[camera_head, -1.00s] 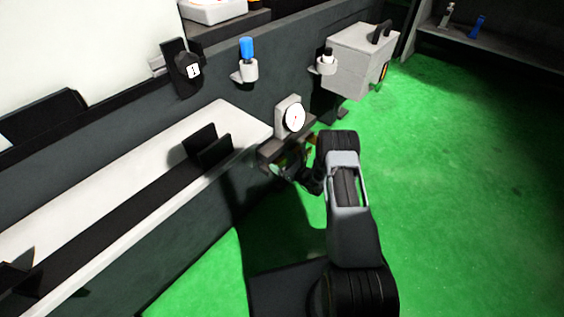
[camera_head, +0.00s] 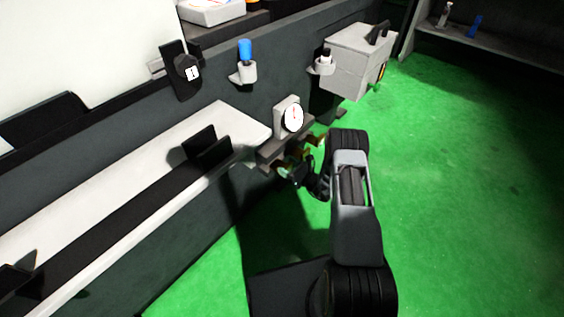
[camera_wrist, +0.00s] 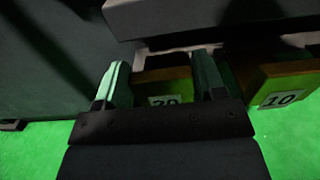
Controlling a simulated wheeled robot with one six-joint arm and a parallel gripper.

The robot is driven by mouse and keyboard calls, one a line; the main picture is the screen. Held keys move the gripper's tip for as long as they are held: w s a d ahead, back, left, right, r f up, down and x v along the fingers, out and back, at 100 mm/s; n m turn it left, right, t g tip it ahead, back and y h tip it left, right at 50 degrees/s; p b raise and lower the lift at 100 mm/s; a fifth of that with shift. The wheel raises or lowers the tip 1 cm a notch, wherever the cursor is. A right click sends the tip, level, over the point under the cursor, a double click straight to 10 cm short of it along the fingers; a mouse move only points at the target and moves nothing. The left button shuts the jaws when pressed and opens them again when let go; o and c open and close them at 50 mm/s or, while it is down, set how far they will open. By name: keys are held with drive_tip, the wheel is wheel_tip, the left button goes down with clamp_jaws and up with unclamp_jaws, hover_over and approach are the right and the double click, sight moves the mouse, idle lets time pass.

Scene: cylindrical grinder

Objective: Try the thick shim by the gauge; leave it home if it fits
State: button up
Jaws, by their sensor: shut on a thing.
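The gauge (camera_head: 293,116), a white round dial, stands on a grey ledge (camera_head: 270,153) at the wall. My gripper (camera_head: 290,170) is just below this ledge. In the wrist view my gripper (camera_wrist: 160,70) has its green fingers on both sides of a brass-coloured shim block (camera_wrist: 165,88) and is shut on it. Its label looks like 20 but is partly hidden by the gripper body. A second brass-coloured shim marked 10 (camera_wrist: 281,98) is to the right, apart from the fingers. The held shim's far edge is close under the ledge; whether it touches is unclear.
A white holder with a blue-topped item (camera_head: 245,55) and a grey box (camera_head: 352,62) are on the wall further along. A black bracket (camera_head: 206,146) stands on the white table at left. Green floor (camera_head: 460,200) at right is clear.

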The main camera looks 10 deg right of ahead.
drive_tip(key=shift+s+d+f, duration=0.1)
drive_tip(key=shift+s+d, duration=0.3)
drive_tip(key=shift+s, duration=0.15)
drive_tip(key=o, duration=0.8)
drive_tip(key=shift+o, duration=0.9)
drive_tip(key=shift+d, duration=0.15)
drive_tip(key=o, duration=0.3)
drive_tip(key=p+v, duration=0.3)
drive_tip(key=v, duration=1)
drive_tip(key=shift+s, duration=0.35)
drive_tip(key=shift+d, duration=0.1)
